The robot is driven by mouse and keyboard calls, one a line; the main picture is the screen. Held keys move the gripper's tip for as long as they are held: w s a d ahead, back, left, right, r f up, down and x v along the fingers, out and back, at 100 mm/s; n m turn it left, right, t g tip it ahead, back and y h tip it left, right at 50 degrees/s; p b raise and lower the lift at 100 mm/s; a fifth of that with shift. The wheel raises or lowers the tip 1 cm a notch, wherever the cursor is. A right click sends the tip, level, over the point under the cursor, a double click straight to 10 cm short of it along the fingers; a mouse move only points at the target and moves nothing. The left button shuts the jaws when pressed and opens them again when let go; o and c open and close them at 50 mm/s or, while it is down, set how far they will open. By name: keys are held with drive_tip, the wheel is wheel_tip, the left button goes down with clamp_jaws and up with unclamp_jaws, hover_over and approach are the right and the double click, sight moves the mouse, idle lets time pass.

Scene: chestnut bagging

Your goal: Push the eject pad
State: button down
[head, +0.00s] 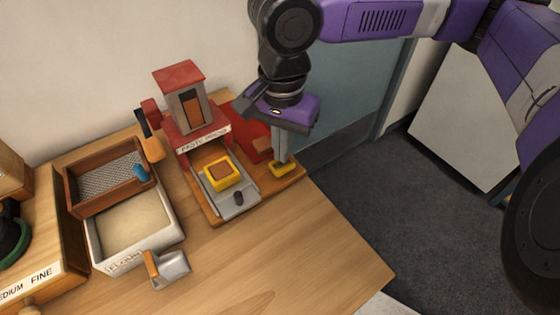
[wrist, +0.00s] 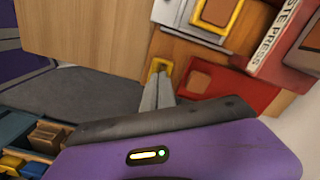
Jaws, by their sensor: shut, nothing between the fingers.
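The press, labelled as a paste press (head: 190,120), stands on a wooden base, with a yellow mould (head: 222,174) holding a brown block on its grey tray (head: 240,206). A small yellow-rimmed pad (head: 285,169) sits at the right side of the base; it looks like the eject pad, but no label shows. My gripper (head: 281,158) is shut, pointing down at this pad. In the wrist view the shut fingertips (wrist: 162,80) overlap the yellow rim (wrist: 157,65) and hide part of the pad. I cannot tell whether they touch it.
A red plate (head: 250,132) with a brown block lies beside the pad. Left of the press are a wooden sieve box (head: 68,190), a pale tray of powder (head: 93,252) and a metal scoop (head: 173,266). The front right tabletop (head: 300,245) is clear; the table edge is close to the pad.

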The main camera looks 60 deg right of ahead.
drive_tip(key=shift+f, duration=0.15)
drive_tip(key=shift+f+b, duration=0.65)
drive_tip(key=shift+f, duration=0.45)
wheel_tip(320, 180, up, 8)
drive_tip(key=p, duration=0.8)
idle(0.4)
